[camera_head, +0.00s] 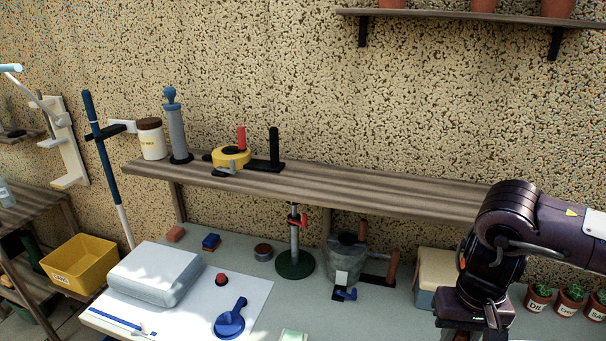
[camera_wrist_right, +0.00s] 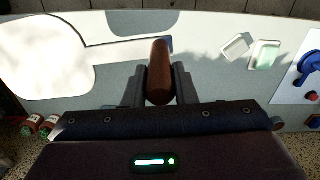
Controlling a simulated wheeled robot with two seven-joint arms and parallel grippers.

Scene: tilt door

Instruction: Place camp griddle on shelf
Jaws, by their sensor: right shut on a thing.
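My right gripper (camera_wrist_right: 158,88) is shut on a brown rounded handle (camera_wrist_right: 160,62) in the right wrist view. The rest of the held thing is hidden, so I cannot confirm that it is the camp griddle. In the head view my right arm comes in from the right, and its fingers are cut off below the picture. The long wooden shelf (camera_head: 330,187) runs along the wall above the workbench, and the arm covers its right end. The middle and right part of its visible top is bare. My left gripper is not in view.
A white jar (camera_head: 151,140), a blue-topped cylinder (camera_head: 177,130) and a yellow tape (camera_head: 232,157) stand on the shelf's left part. A grey bucket (camera_head: 347,258) and a red-and-green stand (camera_head: 295,262) are below it. Potted plants (camera_head: 570,299) stand at right.

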